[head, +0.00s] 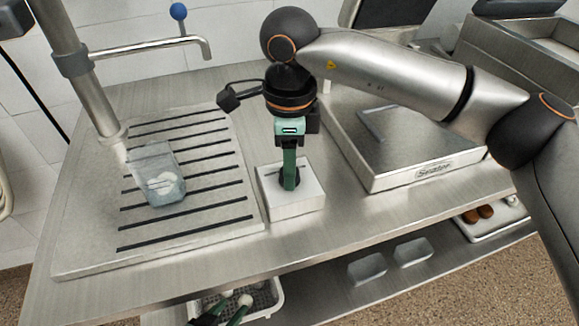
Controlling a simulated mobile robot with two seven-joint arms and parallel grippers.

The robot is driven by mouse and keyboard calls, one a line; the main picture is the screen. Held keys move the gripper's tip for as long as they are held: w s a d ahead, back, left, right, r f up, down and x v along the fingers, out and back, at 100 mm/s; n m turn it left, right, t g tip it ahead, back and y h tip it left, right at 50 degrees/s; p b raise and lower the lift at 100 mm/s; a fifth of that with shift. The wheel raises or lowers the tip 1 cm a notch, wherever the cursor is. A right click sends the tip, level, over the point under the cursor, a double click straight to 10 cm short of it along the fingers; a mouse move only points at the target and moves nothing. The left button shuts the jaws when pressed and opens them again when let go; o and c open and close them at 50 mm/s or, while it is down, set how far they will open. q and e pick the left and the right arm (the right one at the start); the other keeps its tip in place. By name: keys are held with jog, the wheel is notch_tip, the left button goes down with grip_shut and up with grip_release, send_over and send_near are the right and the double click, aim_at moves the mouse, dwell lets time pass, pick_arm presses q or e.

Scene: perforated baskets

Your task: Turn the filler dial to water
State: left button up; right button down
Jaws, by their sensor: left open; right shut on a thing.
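The filler dial (282,180) is a dark round knob on a small white box (300,203) on the steel counter. My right gripper (289,184) reaches down onto it from above, with its green fingers shut on the dial and hiding most of it. Any marking for water is too small or hidden to read. A clear container (157,178) with something white inside stands on the slotted drain board, left of the box. My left gripper (236,297) is open at the bottom edge, low in front of the counter, with its pale fingertips apart.
A steel tap (150,47) with a blue knob rises behind the drain board (90,245). A flat steel scale (400,165) stands right of the box. Below are a perforated white basket (275,297) by my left gripper, two clear tubs (368,268) and a tray (490,228) with brown items.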

pick_arm(q)
jog(key=shift+f, duration=0.15)
pick_arm(e)
jog(key=shift+n, duration=0.6)
pick_arm(q)
jog(key=shift+s+a+f, duration=0.1)
jog(key=shift+s+f, duration=0.1)
jog(key=shift+s, duration=0.15)
pick_arm(e)
jog(key=shift+c, duration=2.2)
grip_release()
pick_arm(q)
jog(key=shift+w+r, duration=0.15)
jog(key=shift+w, duration=0.05)
pick_arm(e)
jog(key=shift+r, duration=0.15)
pick_arm(q)
jog(key=shift+r+p, duration=0.45)
pick_arm(e)
notch_tip(320, 180, up, 12)
jog(key=shift+r, duration=0.15)
